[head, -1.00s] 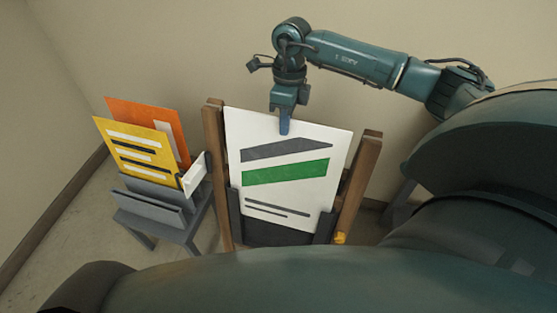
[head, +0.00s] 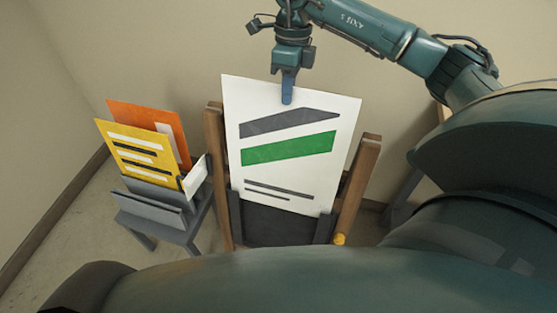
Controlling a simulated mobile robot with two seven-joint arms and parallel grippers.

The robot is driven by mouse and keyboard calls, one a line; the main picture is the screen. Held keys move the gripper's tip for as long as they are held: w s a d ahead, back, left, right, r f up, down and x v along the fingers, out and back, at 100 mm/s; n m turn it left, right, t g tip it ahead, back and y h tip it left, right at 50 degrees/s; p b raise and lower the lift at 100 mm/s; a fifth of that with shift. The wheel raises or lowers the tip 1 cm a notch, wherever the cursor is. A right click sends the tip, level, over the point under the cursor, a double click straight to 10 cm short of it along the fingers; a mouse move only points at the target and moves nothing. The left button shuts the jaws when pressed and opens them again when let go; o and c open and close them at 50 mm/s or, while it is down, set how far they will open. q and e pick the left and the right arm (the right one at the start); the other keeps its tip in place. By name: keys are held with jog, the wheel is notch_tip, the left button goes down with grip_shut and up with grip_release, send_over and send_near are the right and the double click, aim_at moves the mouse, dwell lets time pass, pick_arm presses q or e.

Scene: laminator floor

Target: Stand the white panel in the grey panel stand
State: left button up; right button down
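The white panel (head: 290,155), with a grey stripe, a green stripe and thin dark lines, is upright in the head view. My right gripper (head: 287,98) is shut on the middle of its top edge. The panel hangs in front of a wooden-posted frame with a dark lower part (head: 278,226), its bottom edge near the top of that dark part. The grey panel stand (head: 152,207) is at the left and holds a yellow panel (head: 140,153) and an orange panel (head: 150,122). My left gripper is not in view.
A small white plate (head: 195,177) sticks up at the right side of the grey stand. The wooden posts (head: 216,175) flank the white panel. A yellow knob (head: 339,239) is low on the right post. Bare walls stand behind and left.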

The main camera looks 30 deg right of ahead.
notch_tip(320, 180, up, 7)
jog(key=shift+w+d, duration=0.4)
jog(key=shift+d, duration=0.05)
dwell(0.5)
